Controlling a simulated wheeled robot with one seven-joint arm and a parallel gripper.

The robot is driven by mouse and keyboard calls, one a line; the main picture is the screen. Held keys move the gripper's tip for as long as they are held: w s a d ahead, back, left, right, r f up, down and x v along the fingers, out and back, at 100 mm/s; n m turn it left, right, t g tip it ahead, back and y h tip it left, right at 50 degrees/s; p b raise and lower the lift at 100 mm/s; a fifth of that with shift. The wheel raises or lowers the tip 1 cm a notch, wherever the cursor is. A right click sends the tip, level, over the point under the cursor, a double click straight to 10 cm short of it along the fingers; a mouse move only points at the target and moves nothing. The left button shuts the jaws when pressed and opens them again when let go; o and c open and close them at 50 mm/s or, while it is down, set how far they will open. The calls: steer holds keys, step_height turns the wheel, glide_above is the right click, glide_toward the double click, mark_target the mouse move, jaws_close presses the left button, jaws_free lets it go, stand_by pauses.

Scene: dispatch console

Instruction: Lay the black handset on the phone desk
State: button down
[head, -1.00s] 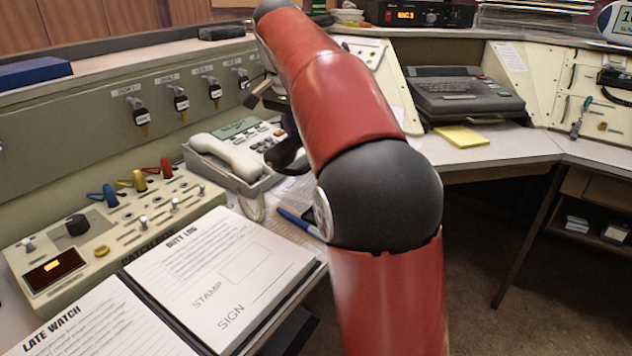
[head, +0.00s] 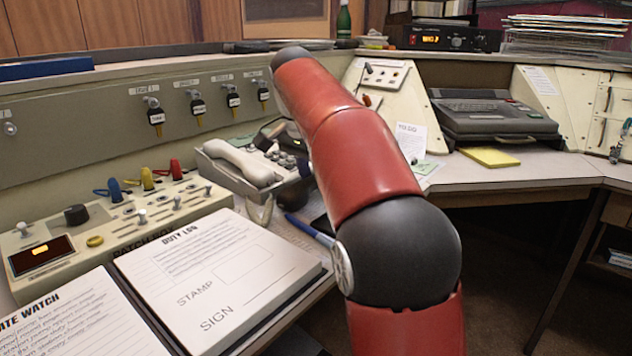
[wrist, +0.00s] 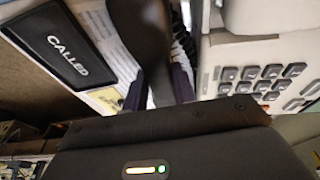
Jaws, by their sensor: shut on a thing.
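The black handset (wrist: 146,32) is held between the two purple fingers of my gripper (wrist: 158,86), which are shut on it in the wrist view. It runs up out of the picture, so its far end is hidden. In the head view my arm hides the gripper; a dark rounded piece (head: 292,194), probably the handset's end, shows beside the phone. The white desk phone (head: 238,168) has its own white handset on its cradle. Its keypad (wrist: 262,80) is just right of my gripper in the wrist view. I cannot tell whether the black handset touches the desk.
A black "CALLED" pad (wrist: 66,42) lies left of the handset, over papers. A duty log (head: 215,270), a blue pen (head: 308,229) and a switch box (head: 120,222) crowd the near desk. The right desk wing (head: 455,178) has bare room near a yellow pad (head: 489,157).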

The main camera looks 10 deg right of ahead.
mark_target(304, 182)
steer(key=shift+f, duration=0.1)
steer(key=c, duration=1.1)
jaws_free()
steer(key=p+v, duration=0.5)
steer(key=v, duration=0.7)
